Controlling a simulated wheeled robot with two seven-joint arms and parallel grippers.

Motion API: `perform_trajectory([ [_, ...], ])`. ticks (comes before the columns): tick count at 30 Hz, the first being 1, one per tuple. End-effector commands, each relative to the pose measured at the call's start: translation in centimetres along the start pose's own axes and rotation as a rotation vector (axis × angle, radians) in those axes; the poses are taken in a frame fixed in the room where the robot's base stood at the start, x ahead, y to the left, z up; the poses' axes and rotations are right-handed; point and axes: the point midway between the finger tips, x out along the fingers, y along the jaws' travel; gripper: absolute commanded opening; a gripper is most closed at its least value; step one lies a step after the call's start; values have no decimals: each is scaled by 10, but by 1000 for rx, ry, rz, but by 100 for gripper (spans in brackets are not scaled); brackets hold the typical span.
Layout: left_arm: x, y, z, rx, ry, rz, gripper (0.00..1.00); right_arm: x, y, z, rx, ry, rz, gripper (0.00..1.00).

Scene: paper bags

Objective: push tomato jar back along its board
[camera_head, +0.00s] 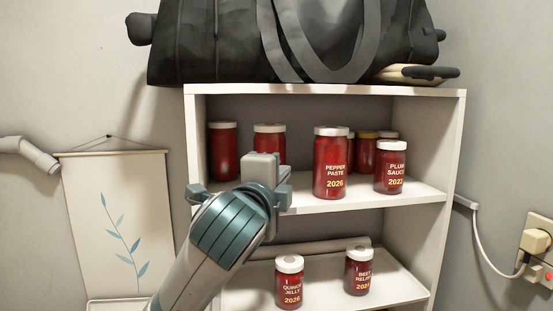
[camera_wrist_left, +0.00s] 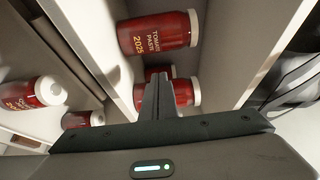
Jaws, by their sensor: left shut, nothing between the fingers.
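The tomato jar (camera_wrist_left: 158,35) is red with a white lid. Its label reads "Tomato Paste 2025" in the left wrist view. In the head view it seems to be the jar (camera_head: 269,140) on the upper board, its lower part and label hidden behind my gripper. My left gripper (camera_head: 264,163) is shut and empty, in front of that board. Its closed fingers (camera_wrist_left: 160,85) point into the shelf beside the tomato jar, and I cannot tell whether they touch it. My right gripper is not in view.
The pepper paste jar (camera_head: 331,163) stands right of my gripper, with plum sauce (camera_head: 390,168) farther right. A red jar (camera_head: 223,152) stands at the left. More jars are behind. Quince jelly (camera_head: 289,282) and beet relish (camera_head: 359,271) stand below. A black bag (camera_head: 210,45) rests on top.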

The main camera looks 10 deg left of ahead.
Motion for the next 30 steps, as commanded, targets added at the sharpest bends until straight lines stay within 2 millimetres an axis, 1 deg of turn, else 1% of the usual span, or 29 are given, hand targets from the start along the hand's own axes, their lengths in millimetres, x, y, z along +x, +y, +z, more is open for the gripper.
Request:
perform_trajectory([
  [1,10,-2,1,1,-2,7,0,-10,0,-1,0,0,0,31],
  [6,40,-3,1,1,-2,5,0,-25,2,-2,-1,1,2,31],
  [9,48,-3,13,0,-3,4,0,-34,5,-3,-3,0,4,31],
  [12,56,-2,20,0,-1,3,0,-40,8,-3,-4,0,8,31],
  [18,63,0,28,0,0,1,0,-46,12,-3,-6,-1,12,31],
  [30,65,1,30,0,0,0,0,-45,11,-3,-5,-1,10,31],
])
